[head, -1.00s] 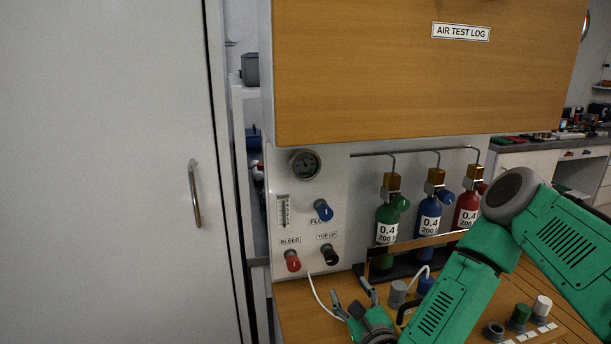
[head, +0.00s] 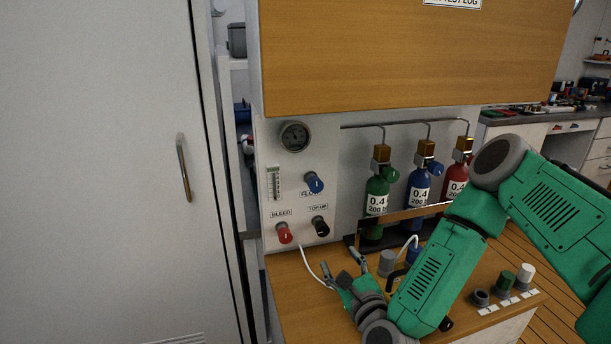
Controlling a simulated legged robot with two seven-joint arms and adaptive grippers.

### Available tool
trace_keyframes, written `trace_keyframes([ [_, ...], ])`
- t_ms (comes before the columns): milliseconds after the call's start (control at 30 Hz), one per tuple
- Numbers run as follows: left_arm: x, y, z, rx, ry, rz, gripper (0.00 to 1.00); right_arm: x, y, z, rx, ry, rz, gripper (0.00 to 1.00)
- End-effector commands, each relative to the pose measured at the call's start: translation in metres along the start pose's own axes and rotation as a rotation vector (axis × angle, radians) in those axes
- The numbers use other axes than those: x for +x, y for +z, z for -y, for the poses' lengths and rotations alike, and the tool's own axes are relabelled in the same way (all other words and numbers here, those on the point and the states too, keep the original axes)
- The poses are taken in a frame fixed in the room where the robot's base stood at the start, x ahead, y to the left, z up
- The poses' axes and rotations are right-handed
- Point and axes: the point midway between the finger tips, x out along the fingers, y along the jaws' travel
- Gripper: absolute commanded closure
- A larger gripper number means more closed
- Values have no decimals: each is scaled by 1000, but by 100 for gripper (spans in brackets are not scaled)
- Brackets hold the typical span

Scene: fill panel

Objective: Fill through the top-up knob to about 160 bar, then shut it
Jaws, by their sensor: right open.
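The black TOP UP knob (head: 320,226) sits at the lower right of the white fill panel (head: 265,160). The red BLEED knob (head: 283,233) is to its left, and the blue FLOW knob (head: 314,183) is above. The round pressure gauge (head: 295,136) is at the panel's top; its needle is too small to read. My right gripper (head: 342,262) is open and empty, below and slightly right of the TOP UP knob, apart from it. My left gripper is not in view.
Green (head: 375,203), blue (head: 416,200) and red (head: 457,178) cylinders stand behind a rail right of the panel. A wooden cabinet (head: 410,60) overhangs the panel. A white hose (head: 312,268) lies near my gripper. Several small knobs and caps sit on the bench at right.

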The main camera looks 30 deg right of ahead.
Motion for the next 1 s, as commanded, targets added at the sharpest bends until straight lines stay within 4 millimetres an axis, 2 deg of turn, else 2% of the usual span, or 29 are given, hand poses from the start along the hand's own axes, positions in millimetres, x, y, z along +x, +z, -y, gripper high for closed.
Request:
trace_keyframes([
  [67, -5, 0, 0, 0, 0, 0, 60, 0, 7, 0, -143, 31, 1, 51],
  [267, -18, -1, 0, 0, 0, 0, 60, -5, 19, 3, -751, 151, 19, 51],
  [400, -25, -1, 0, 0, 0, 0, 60, -9, 23, 11, -1163, 221, 51, 51],
  [600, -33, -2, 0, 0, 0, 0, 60, -14, 26, 26, -1652, 300, 107, 51],
  [800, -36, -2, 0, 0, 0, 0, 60, -16, 27, 38, -1928, 341, 146, 51],
  [1000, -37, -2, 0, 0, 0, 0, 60, -7, 24, 36, -1981, 348, 157, 51],
])
